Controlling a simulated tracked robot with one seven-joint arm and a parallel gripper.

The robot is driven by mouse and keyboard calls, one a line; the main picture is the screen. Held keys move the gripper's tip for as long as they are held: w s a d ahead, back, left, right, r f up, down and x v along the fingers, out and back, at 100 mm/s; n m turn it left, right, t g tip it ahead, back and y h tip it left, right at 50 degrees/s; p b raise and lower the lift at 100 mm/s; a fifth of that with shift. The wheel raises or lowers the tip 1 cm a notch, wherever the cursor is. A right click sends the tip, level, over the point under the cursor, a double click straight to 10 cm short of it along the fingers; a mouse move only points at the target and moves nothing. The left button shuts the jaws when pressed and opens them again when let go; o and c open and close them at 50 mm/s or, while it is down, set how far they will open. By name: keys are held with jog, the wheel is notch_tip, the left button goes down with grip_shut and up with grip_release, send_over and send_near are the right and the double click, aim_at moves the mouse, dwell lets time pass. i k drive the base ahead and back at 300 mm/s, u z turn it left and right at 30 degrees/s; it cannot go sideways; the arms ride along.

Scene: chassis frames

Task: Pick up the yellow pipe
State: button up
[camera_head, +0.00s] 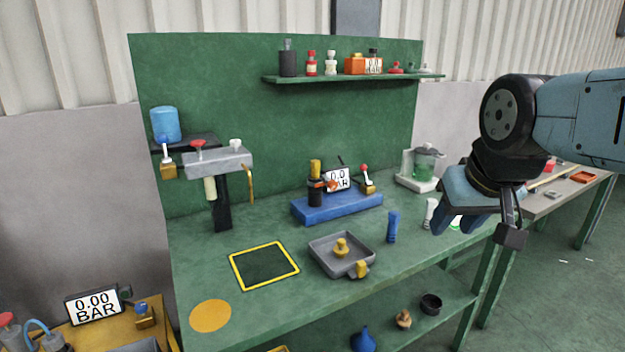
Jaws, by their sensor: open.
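Several yellow parts show, and I cannot tell surely which one is the yellow pipe. A thin bent yellow pipe (250,184) hangs at the right end of the grey fixture on the bench. A short upright yellow cylinder (315,167) tops a black post on the blue base (340,207). A yellow fitting (341,247) lies in the grey tray (322,257), and another yellow piece (361,269) sits at the tray's front corner. My gripper (460,218) is open, at the right above the bench, apart from all of these; its inner side is partly hidden.
The green bench (215,268) bears a yellow-edged square (264,265), an orange disc (210,316), a blue cylinder (392,227) and a white one (429,213) near my gripper. A shelf (340,78) with bottles is behind. A second table (540,205) stands right.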

aim_at(314, 163)
jog(key=k, duration=1.05)
jog(key=u, duration=0.35)
jog(key=i, duration=2)
jog(key=z, duration=0.6)
